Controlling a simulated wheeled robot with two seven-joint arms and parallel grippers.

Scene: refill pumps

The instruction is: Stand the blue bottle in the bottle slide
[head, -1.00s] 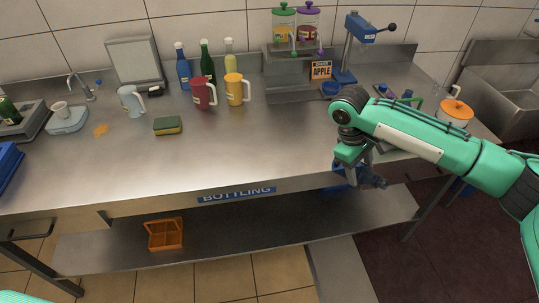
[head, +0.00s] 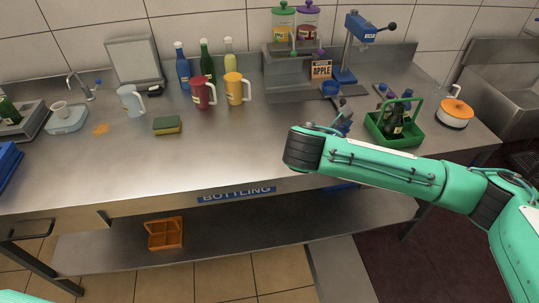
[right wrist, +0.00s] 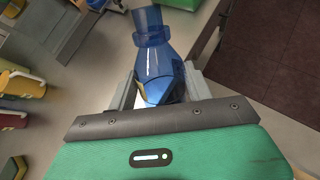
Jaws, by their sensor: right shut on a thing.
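My right gripper (right wrist: 158,92) is shut on a blue bottle (right wrist: 155,55) with a dark and yellow patch on its side. In the head view this gripper is mostly hidden behind my forearm; a bit of blue (head: 343,127) shows just beyond it, over the counter. Another blue bottle (head: 183,70) stands upright at the back of the counter. I cannot clearly make out the bottle slide; a blue-headed lever press (head: 360,30) stands at the back right, with a blue round part (head: 330,88) by its foot. My left gripper is not in view.
Red (head: 199,96) and yellow (head: 234,91) jugs and a sponge (head: 167,125) stand left. The front middle of the counter is clear.

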